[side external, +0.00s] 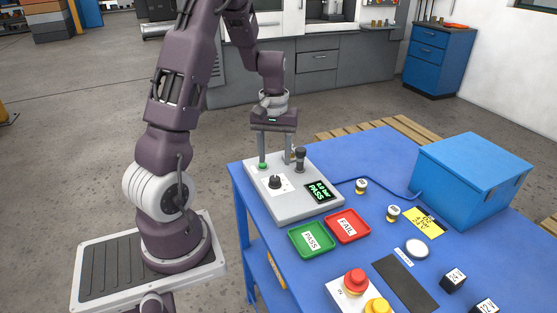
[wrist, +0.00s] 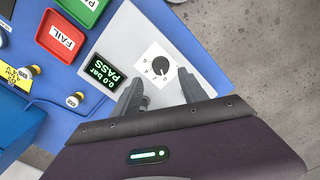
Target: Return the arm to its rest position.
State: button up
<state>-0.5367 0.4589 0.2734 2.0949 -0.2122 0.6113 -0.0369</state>
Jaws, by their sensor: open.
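My gripper (side external: 276,162) is open and points down over the back of the grey test station (side external: 308,209). Its two fingers are apart, with nothing visible held between them. In the wrist view my gripper (wrist: 162,84) shows both fingers over the station's pale top, near a black knob (wrist: 160,66) on a white dial plate. The station's display (side external: 319,191) reads 0.0 bar PASS. A dark upright fitting (side external: 299,159) stands on the station beside the right finger; I cannot tell whether they touch. My arm is raised and bent over the table.
A green PASS tray (side external: 310,239) and a red FAIL tray (side external: 347,226) lie in front of the station, both seemingly empty. A blue box (side external: 477,173), small brass-coloured parts (side external: 361,186) and a red button (side external: 355,282) are also on the blue table.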

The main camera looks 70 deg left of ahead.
jog(key=d+r+m+t, duration=0.3)
jog(key=d+r+m, duration=0.2)
jog(key=d+r, duration=0.75)
jog(key=s+d+r+m+t, duration=0.2)
jog(key=s+d+r+m, duration=0.2)
jog(key=s+d, duration=0.8)
jog(key=shift+s+r+m+t, duration=0.25)
jog(key=shift+s+m, duration=0.5)
jog(key=shift+m, duration=0.45)
jog(key=shift+o, duration=0.2)
jog(key=shift+a, duration=0.1)
